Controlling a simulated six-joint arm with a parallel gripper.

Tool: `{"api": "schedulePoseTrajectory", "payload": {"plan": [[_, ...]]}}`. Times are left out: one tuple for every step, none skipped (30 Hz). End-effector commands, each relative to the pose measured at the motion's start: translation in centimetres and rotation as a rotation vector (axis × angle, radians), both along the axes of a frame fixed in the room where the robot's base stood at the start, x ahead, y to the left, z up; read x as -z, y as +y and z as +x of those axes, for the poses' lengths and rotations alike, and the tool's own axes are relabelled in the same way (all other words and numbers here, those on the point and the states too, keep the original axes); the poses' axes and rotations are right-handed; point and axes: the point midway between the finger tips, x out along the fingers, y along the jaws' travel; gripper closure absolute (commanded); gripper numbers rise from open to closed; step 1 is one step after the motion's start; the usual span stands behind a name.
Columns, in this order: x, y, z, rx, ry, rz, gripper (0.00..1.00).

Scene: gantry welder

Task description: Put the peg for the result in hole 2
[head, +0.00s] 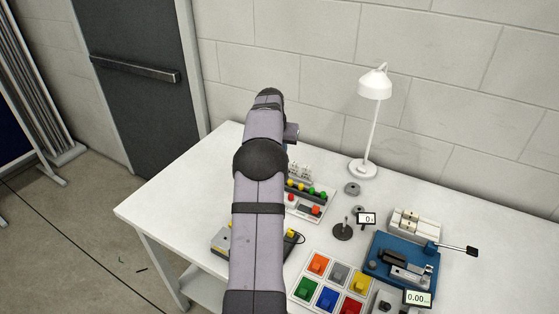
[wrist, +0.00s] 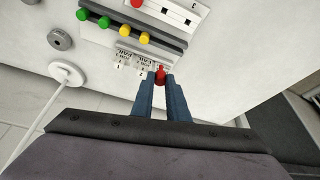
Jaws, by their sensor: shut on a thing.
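In the wrist view, my gripper (wrist: 161,84) is shut on a red peg (wrist: 160,75). The peg is close to the row of small white numbered holders (wrist: 131,58), where a 1 and a 2 can be made out. My fingers hide the area beside the 2, and I cannot tell whether the peg touches anything. A grey rack with green pegs (wrist: 83,14) and yellow pegs (wrist: 145,37) stands beyond the holders.
The white lamp (head: 361,170) stands at the back. Grey discs (head: 352,188) lie near it. Coloured blocks in a tray (head: 327,298), a blue fixture (head: 397,262) and a display (head: 418,298) fill the front right. The table's left part (head: 170,205) is clear.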

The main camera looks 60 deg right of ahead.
Motion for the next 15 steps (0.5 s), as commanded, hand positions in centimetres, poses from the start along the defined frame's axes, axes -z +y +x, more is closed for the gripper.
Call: {"api": "schedulePoseTrajectory", "payload": {"plan": [[-0.2,0.0,0.0,-0.001,-0.001,0.000,1.00],[-0.3,0.0,0.1,-0.002,0.000,0.000,1.00],[-0.4,0.1,0.2,-0.004,0.000,0.000,1.00],[-0.6,0.2,0.4,-0.007,0.000,0.000,1.00],[-0.8,0.3,0.6,-0.010,0.000,0.000,1.00],[-1.1,0.4,0.8,-0.014,-0.001,0.000,1.00],[-1.5,0.5,1.1,-0.018,0.000,0.000,1.00],[-1.8,0.6,1.4,-0.023,0.000,0.000,1.00],[-2.4,0.9,1.8,-0.031,0.000,0.000,1.00],[-2.8,1.1,2.2,-0.038,0.000,0.000,1.00],[-3.2,1.3,2.5,-0.044,0.000,0.000,1.00],[-3.4,1.9,2.8,-0.053,0.001,0.002,1.00],[-3.5,2.3,3.0,-0.061,0.001,0.002,1.00],[-3.2,2.6,2.9,-0.063,0.002,0.004,1.00],[-3.2,3.0,3.0,-0.071,0.002,0.003,1.00]]}}
